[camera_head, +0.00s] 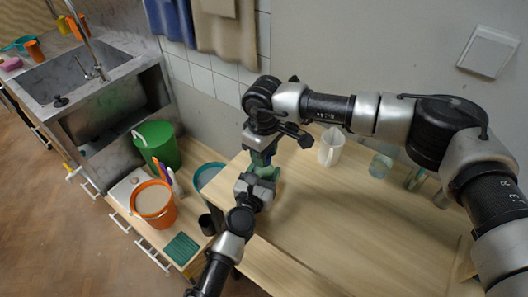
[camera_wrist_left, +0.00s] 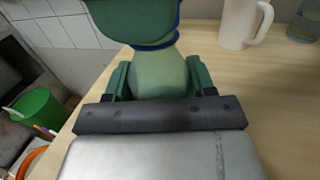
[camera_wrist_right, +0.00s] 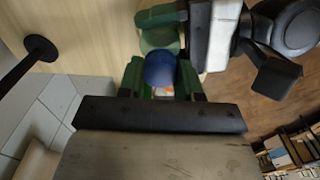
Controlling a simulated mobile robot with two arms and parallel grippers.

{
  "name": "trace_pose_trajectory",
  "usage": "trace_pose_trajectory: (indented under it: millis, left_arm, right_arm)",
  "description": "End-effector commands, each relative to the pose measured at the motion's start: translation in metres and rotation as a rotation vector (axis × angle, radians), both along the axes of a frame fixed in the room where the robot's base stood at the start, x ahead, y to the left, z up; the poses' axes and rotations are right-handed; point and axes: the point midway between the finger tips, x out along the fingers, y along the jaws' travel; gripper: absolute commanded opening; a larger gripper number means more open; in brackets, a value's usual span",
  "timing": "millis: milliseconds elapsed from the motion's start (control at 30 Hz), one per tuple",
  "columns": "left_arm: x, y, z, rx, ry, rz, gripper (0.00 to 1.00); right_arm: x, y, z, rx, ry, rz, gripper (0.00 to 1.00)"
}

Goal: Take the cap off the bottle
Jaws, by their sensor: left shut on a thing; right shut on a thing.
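A pale green bottle (camera_wrist_left: 160,75) stands on the wooden table; its body is between the green fingers of my left gripper (camera_wrist_left: 160,82), which is shut on it. The bottle also shows in the right wrist view (camera_wrist_right: 160,40). A blue cap (camera_wrist_right: 161,68) is at the bottle's top, between the green fingers of my right gripper (camera_wrist_right: 161,80), which is shut on it from above. In the left wrist view a blue edge of the cap (camera_wrist_left: 155,45) shows below the right fingers. In the head view the arms hide most of the bottle; whether the cap still touches it is unclear.
A white mug (camera_head: 331,146) and a clear glass (camera_head: 380,165) stand on the table (camera_head: 330,220) to the right. A green bucket (camera_head: 158,143) and an orange bucket (camera_head: 155,205) stand at the left, below the sink (camera_head: 75,75). The table's front middle is clear.

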Motion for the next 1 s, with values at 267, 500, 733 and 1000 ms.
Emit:
trace_pose_trajectory:
  millis: [267,500,733,1000]
  left_arm:
    - [0.0,0.0,-0.001,0.001,0.002,0.0,0.0]
    - [0.0,0.0,-0.001,0.001,0.002,0.0,0.0]
    - [0.0,0.0,-0.001,0.001,0.002,0.0,0.0]
    - [0.0,0.0,-0.001,0.001,0.002,0.0,0.0]
  right_arm:
    - [0.0,0.0,0.001,0.0,0.0,-0.001,0.06]
    - [0.0,0.0,0.008,-0.001,-0.001,-0.001,0.06]
    - [0.0,0.0,0.016,0.0,0.0,-0.001,0.06]
    - [0.0,0.0,0.022,0.0,0.001,-0.002,0.06]
